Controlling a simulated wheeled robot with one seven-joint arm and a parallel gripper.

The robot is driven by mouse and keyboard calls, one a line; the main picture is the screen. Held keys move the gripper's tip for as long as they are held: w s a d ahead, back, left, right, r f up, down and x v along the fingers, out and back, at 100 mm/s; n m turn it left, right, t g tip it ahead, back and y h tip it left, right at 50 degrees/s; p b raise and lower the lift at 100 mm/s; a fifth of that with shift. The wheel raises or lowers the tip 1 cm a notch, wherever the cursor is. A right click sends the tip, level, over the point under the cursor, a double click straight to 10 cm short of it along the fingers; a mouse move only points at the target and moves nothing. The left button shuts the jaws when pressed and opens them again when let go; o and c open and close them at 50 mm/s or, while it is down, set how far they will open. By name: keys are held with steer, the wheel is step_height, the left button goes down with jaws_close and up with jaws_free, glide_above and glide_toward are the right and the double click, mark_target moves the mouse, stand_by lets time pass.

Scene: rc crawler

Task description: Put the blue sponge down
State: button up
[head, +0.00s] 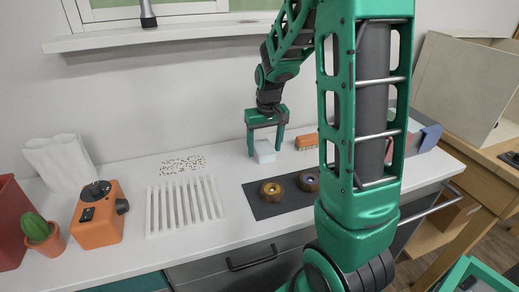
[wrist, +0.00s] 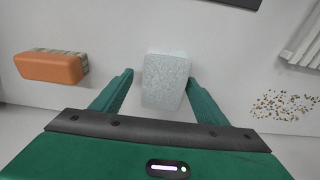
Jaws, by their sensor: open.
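The blue sponge (head: 264,151), a pale blue speckled block, stands on the white counter near the wall. It also shows in the wrist view (wrist: 165,80). My gripper (head: 265,153) is open, with one finger on each side of the sponge. In the wrist view, a gap shows between the sponge and each fingertip of my gripper (wrist: 161,79). The sponge appears to rest on the counter; its underside is hidden.
An orange brush (head: 307,141) lies just right of the sponge. A dark mat (head: 262,208) with two round items is in front. A white slatted rack (head: 152,211) and scattered crumbs (head: 183,164) are to the left. My arm hides part of the counter's right side.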

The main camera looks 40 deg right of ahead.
mark_target(265, 149)
step_height(265, 149, up, 11)
steer(key=s, duration=0.2)
steer(key=s+a+f+m, duration=0.1)
steer(key=s+f, duration=0.1)
steer(key=s, duration=1.1)
steer(key=s+a+f+m+g, duration=0.1)
steer(key=s+a+m, duration=0.1)
steer(key=s, duration=1.1)
steer(key=shift+s+a+f+g+y, duration=0.3)
steer(key=shift+f, duration=0.05)
